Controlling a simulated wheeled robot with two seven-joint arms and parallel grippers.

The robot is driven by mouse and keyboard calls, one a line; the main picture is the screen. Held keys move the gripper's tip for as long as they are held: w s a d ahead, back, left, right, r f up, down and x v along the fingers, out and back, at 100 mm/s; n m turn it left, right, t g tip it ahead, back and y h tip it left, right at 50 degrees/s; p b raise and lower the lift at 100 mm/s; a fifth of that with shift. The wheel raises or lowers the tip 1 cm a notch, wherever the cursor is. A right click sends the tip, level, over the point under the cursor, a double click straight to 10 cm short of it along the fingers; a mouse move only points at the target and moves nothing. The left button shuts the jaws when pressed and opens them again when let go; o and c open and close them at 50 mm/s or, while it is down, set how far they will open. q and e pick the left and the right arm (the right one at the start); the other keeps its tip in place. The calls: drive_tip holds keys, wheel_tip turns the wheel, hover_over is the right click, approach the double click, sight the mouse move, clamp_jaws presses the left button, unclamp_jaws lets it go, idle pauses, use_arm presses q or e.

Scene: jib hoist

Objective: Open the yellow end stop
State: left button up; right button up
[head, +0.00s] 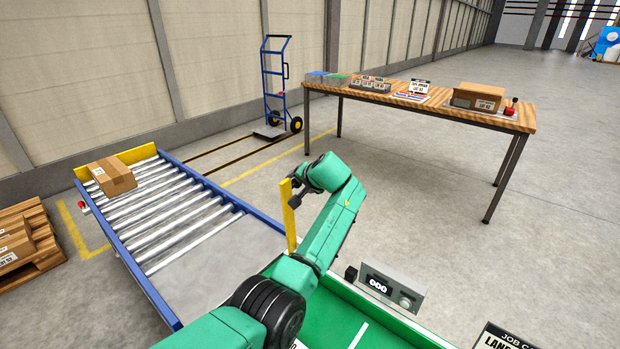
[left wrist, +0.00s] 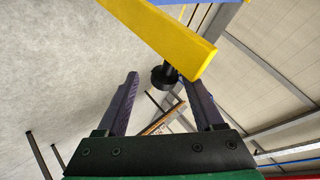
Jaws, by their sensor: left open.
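A yellow bar (head: 289,215), which looks like the end stop, stands nearly upright at the near right side of the roller conveyor. In the left wrist view the yellow bar (left wrist: 165,38) crosses the top at a slant, with a round black knob (left wrist: 163,76) on a short stem beside it. My left gripper (head: 298,192) is at the upper part of the bar. Its two fingers (left wrist: 160,84) are apart, and the knob appears between their tips; I cannot tell whether they touch it. The bar's lower end is partly hidden by my arm. My right gripper is out of view.
The roller conveyor (head: 213,243) has blue side rails and carries a cardboard box (head: 112,177) against a yellow plate at its far end. A green surface with a counter box (head: 392,286) lies at near right. A wooden table (head: 430,104) and blue hand truck (head: 277,85) stand behind.

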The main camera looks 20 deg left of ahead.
use_arm(q)
drive_tip(key=v, duration=0.9)
drive_tip(key=shift+s+d, duration=0.3)
drive_tip(key=shift+r, duration=0.1)
drive_tip(key=shift+c, duration=0.3)
